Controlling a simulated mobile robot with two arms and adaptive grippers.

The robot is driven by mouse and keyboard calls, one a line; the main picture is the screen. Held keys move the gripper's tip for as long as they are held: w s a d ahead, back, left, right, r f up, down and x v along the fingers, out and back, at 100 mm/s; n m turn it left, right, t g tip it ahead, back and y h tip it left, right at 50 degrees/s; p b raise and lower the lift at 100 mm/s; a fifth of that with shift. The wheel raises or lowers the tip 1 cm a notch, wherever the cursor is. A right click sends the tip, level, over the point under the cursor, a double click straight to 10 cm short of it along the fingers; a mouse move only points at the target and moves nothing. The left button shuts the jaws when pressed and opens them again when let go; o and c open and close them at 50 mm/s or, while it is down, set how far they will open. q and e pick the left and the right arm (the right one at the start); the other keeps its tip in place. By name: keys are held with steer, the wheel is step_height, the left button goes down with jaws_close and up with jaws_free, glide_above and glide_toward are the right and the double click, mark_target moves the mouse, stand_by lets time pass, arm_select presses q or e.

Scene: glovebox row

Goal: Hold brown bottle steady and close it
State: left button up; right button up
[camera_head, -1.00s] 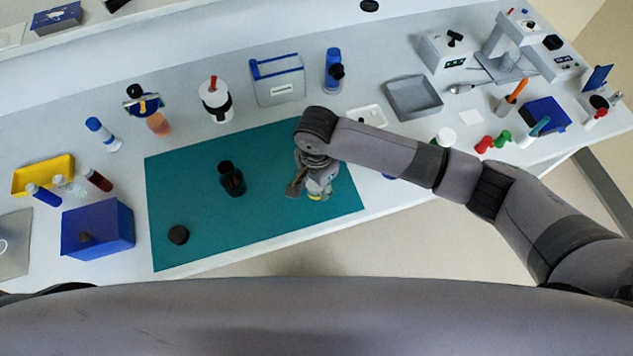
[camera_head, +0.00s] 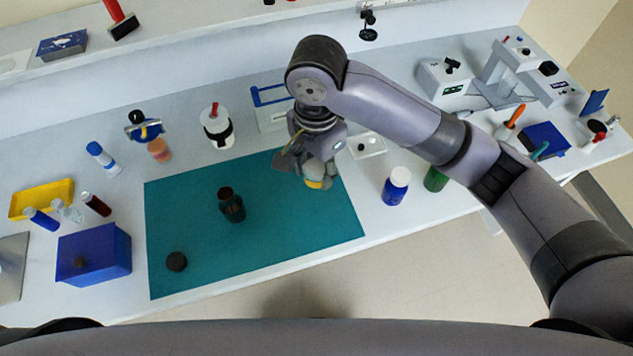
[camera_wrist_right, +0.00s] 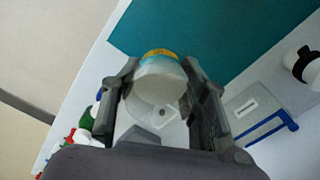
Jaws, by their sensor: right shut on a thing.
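The brown bottle (camera_head: 231,207) stands upright on the teal mat (camera_head: 285,222), with its dark neck uncovered. A round black cap (camera_head: 177,262) lies on the mat, left and nearer than the bottle. My right gripper (camera_head: 312,174) is to the right of the brown bottle, apart from it, above the mat's far right part. It is shut on a white container with a yellow-orange band. In the right wrist view my right gripper (camera_wrist_right: 160,70) has its fingers on both sides of this white container (camera_wrist_right: 155,95). My left gripper is not in view.
A blue bottle with a white cap (camera_head: 396,187) stands right of the mat. A blue box (camera_head: 105,253) stands left of it. The mat around the brown bottle is clear.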

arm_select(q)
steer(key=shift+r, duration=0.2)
arm_select(e)
steer(key=shift+r, duration=0.9)
arm_select(q)
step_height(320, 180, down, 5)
steer(key=b, duration=0.4)
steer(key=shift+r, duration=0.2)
arm_select(e)
steer(key=s+d+f+n, duration=0.1)
steer(key=d+n, duration=0.3)
steer(key=d, duration=0.5)
steer(key=s+d+f+n, duration=0.2)
steer(key=d+n, duration=0.3)
steer(key=d, duration=0.5)
steer(key=shift+s+f, duration=0.15)
steer(key=shift+s, duration=0.35)
